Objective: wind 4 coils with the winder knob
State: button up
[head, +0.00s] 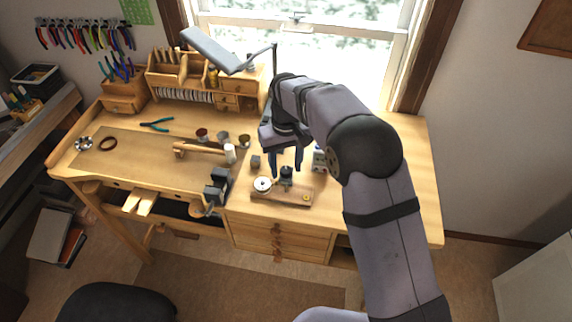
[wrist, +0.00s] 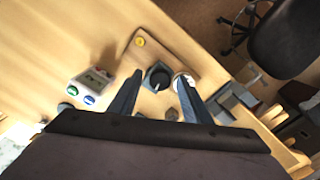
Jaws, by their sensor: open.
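The winder is a wooden board (head: 282,194) on the front of the bench; it also shows in the wrist view (wrist: 178,54). It carries a white disc (head: 262,184), a dark round knob (head: 286,172) and a small yellow piece (head: 306,197). In the wrist view the knob (wrist: 157,74) looks like a black cylinder with a thin pale piece at it. My gripper (head: 286,174) is open, pointing down at the knob. In the wrist view its fingertips (wrist: 159,77) appear on either side of the knob; I cannot tell whether they touch it.
A small meter with a display and coloured buttons (wrist: 92,84) stands beside the winder, partly hidden by my arm in the head view. A dark vise (head: 216,187) is at the bench's front edge. A lamp (head: 215,50) hangs behind. The right bench top (head: 410,170) is bare.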

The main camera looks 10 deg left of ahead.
aim_at(287, 170)
jog(key=shift+r+b, duration=1.35)
jog(key=shift+r, duration=2.35)
jog(key=s+d+f+m, duration=0.1)
jog(key=s+d, duration=0.2)
jog(key=d, duration=0.3)
jog(key=s+d+f+m+b, duration=0.1)
jog(key=s+d+f, duration=0.1)
jog(key=d, duration=0.3)
jog(key=s+d+f+m, duration=0.1)
jog(key=s+d, duration=0.2)
jog(key=d, duration=0.3)
jog(key=s+d+f+m, duration=0.1)
jog(key=s+d+f, duration=0.2)
jog(key=s, duration=0.4)
jog(key=s+d+f+m, duration=0.2)
jog(key=s+d+f, duration=0.1)
jog(key=s+d, duration=0.3)
jog(key=shift+s+f+b, duration=0.35)
jog(key=shift+s+f, duration=0.05)
jog(key=shift+s, duration=0.6)
